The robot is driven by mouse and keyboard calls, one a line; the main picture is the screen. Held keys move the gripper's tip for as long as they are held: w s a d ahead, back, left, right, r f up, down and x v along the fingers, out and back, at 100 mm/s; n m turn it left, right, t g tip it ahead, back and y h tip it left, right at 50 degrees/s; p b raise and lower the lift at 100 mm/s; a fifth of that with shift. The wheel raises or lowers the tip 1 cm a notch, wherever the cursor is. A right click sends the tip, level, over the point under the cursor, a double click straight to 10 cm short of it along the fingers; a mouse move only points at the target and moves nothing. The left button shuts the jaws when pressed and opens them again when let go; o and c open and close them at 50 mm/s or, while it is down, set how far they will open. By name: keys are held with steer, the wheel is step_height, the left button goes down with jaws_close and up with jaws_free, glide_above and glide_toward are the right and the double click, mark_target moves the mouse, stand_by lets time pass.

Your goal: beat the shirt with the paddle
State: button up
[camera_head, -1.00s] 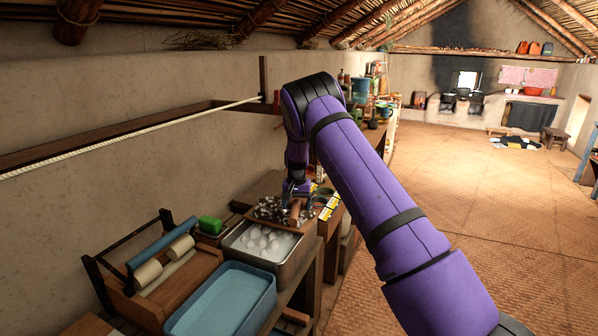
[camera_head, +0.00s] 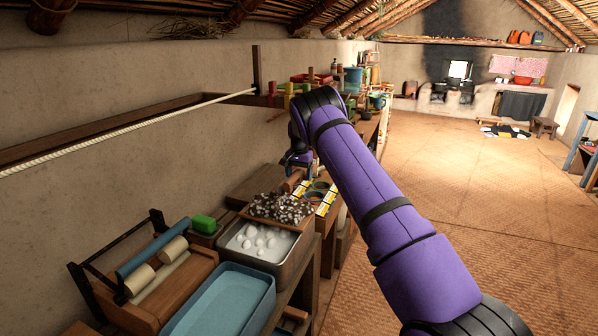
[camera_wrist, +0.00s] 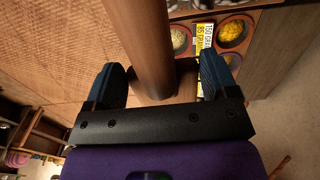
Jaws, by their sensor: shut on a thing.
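A dark, white-speckled cloth (camera_head: 281,208), which seems to be the shirt, lies bunched on a wooden board at the far end of a metal basin. My gripper (camera_wrist: 160,82) is shut on the paddle (camera_wrist: 143,40), a smooth brown wooden shaft between its blue fingers. In the head view the paddle (camera_head: 291,182) shows as a short brown piece just behind the cloth, under my wrist. I cannot tell its height above the cloth. The paddle's far end is cut off in the wrist view, and my arm hides the fingers in the head view.
The metal basin (camera_head: 234,245) holds white suds. Bowls with yellow and white labels (camera_head: 326,204) stand beyond the cloth. Open floor (camera_head: 500,200) lies to the right.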

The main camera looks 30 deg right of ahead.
steer(key=shift+f, duration=0.5)
steer(key=s+a, duration=0.9)
steer(key=a, duration=0.3)
steer(key=shift+s, duration=0.15)
stand_by(0.7)
step_height(320, 180, down, 8)
steer(key=shift+r, duration=0.1)
step_height(320, 180, up, 8)
stand_by(0.4)
